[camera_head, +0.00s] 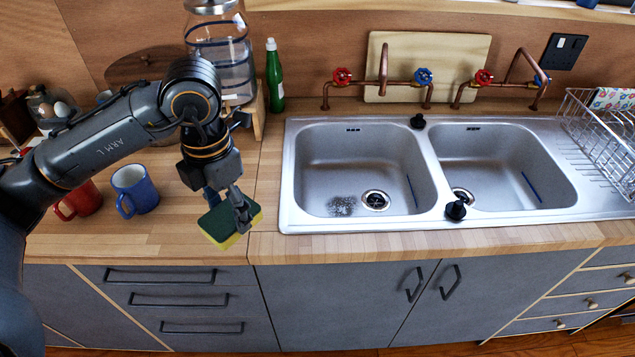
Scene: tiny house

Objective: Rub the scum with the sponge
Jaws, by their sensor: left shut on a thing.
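A sponge with a green top and yellow base (217,223) is held in my left gripper (228,212), which is shut on it. The gripper and sponge are over the wooden counter, to the left of the sink and near the counter's front edge. A dark grey speckled patch of scum (342,205) lies on the floor of the left sink basin (320,165), to the left of its drain. The sponge is apart from the scum. My right gripper is not in view.
A blue mug (134,190) and a red mug (80,200) stand left of the gripper. A glass dispenser (222,55) and green bottle (274,78) stand behind. Copper taps (383,82) rise behind the basins. A dish rack (605,140) is at right. Black plugs (456,209) sit on the sink rim.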

